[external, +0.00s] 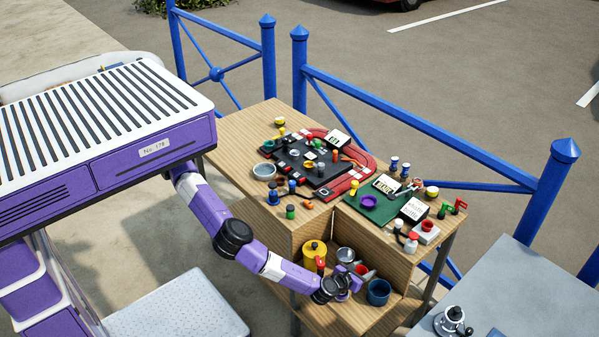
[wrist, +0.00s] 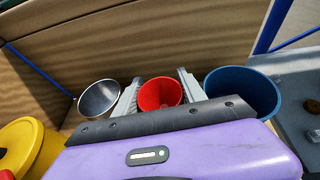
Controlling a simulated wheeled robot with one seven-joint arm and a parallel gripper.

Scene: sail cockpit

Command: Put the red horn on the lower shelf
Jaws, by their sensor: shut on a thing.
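The red horn (wrist: 160,93) sits between the two fingers of my gripper (wrist: 160,96) in the wrist view, its wide round mouth facing the camera. My gripper is shut on it. In the external view my gripper (external: 352,277) is low over the lower shelf (external: 352,320), and a bit of the red horn (external: 361,270) shows beside the fingers. I cannot tell whether the horn touches the shelf board. Its lower part is hidden by my gripper.
On the lower shelf, a metal bowl (wrist: 98,97) is left of the horn and a blue pot (wrist: 243,92) is close on the right. A yellow can (external: 314,252) stands farther left. The upper table top (external: 240,140) is crowded. Wooden walls rise behind the shelf.

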